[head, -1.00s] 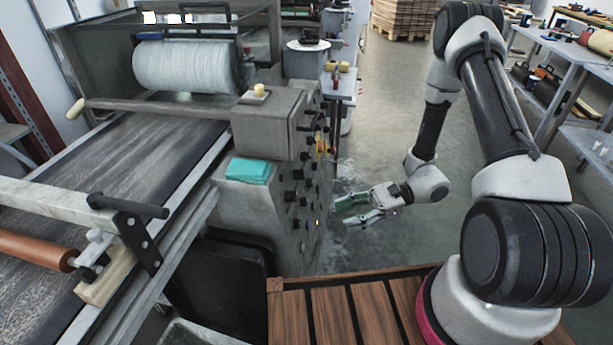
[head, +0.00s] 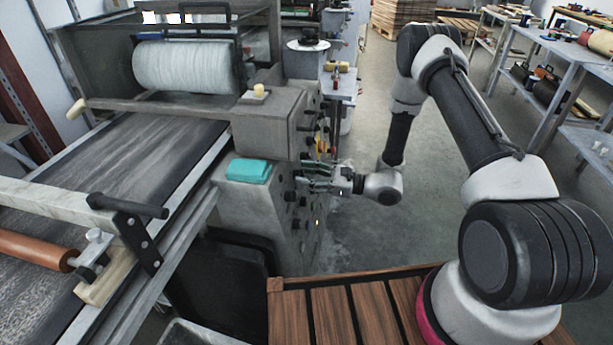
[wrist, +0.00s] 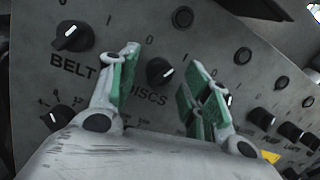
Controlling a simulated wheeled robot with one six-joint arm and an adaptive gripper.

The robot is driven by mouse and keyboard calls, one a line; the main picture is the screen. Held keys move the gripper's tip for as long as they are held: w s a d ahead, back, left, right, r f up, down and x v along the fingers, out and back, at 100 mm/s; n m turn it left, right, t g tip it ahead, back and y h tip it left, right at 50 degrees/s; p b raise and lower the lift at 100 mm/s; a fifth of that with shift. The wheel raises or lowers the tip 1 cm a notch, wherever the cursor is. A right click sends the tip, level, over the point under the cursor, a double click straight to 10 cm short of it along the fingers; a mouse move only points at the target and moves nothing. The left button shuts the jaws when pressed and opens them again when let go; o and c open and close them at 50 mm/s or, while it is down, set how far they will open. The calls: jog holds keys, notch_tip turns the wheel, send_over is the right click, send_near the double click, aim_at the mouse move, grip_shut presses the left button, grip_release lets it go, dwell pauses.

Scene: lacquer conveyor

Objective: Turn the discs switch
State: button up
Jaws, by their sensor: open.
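The discs switch (wrist: 160,71) is a black rotary knob with a white pointer mark on the grey control panel (wrist: 175,40). The label DISCS is printed below it in the wrist view, partly covered by a finger. My gripper (wrist: 160,82) is open, with its green-padded fingers to the left and right of the knob. I cannot tell whether the fingers touch the knob or panel. In the head view, my gripper (head: 318,178) is at the machine's panel side, and the switch cannot be made out there.
The belt switch (wrist: 72,37) is left of my gripper, and several other knobs (wrist: 261,118) are to the right. In the head view, a teal cloth (head: 249,171) lies on the machine's ledge. Open floor (head: 400,250) is right of the machine.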

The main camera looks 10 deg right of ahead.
jog(key=shift+a, duration=0.15)
jog(key=c, duration=1)
jog(key=shift+c, duration=0.2)
jog(key=shift+n, duration=0.4)
jog(key=n+g, duration=0.1)
jog(key=n, duration=0.5)
jog(key=shift+w+n+g, duration=0.1)
jog(key=shift+n+g, duration=0.2)
jog(key=shift+g, duration=0.1)
jog(key=n+g, duration=0.1)
jog(key=n, duration=0.5)
jog(key=o, duration=1)
